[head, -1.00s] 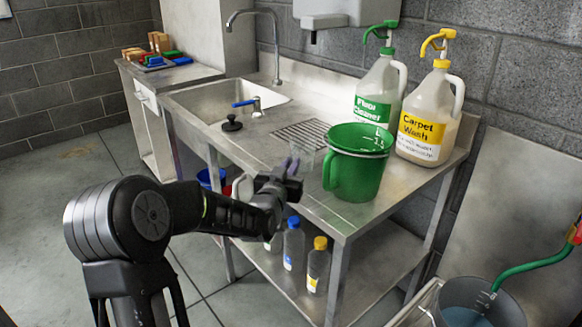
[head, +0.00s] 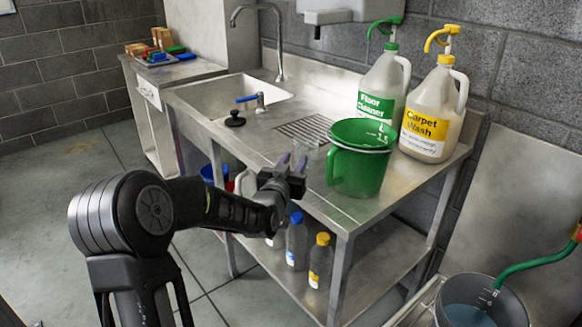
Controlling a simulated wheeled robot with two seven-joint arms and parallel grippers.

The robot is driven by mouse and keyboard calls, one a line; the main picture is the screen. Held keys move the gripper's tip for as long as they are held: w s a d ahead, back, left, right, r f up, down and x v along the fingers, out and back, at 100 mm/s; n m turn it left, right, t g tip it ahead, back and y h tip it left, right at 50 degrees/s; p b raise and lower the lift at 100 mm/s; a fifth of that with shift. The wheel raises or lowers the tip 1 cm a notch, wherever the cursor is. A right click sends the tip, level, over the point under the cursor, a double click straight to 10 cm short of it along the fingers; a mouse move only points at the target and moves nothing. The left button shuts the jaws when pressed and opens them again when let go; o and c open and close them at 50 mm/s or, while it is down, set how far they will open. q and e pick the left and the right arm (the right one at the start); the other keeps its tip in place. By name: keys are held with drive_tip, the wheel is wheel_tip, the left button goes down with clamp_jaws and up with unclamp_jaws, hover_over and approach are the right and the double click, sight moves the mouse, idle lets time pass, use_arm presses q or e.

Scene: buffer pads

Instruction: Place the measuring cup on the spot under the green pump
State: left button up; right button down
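A large green measuring jug (head: 356,172) with a handle and white volume marks stands upright on the steel counter, in front of the Floor Cleaner jug (head: 374,97). That jug carries the green pump (head: 385,28), whose spout points left. A faint clear cup-like shape (head: 309,155) shows just behind my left gripper's fingers; its outline is hard to make out. My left gripper (head: 292,163) is at the counter's front edge, left of the green jug, with its two lilac fingertips apart. I see nothing firmly held between them. My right gripper is out of view.
The Carpet Wash jug (head: 433,112) with a yellow pump stands at the right. Bottles (head: 319,262) stand on the lower shelf. A grey bucket (head: 480,302) is at bottom right.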

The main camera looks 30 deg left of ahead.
use_arm(q)
drive_tip(key=shift+r, duration=0.15)
drive_tip(key=v, duration=1.2)
drive_tip(key=shift+b, duration=0.3)
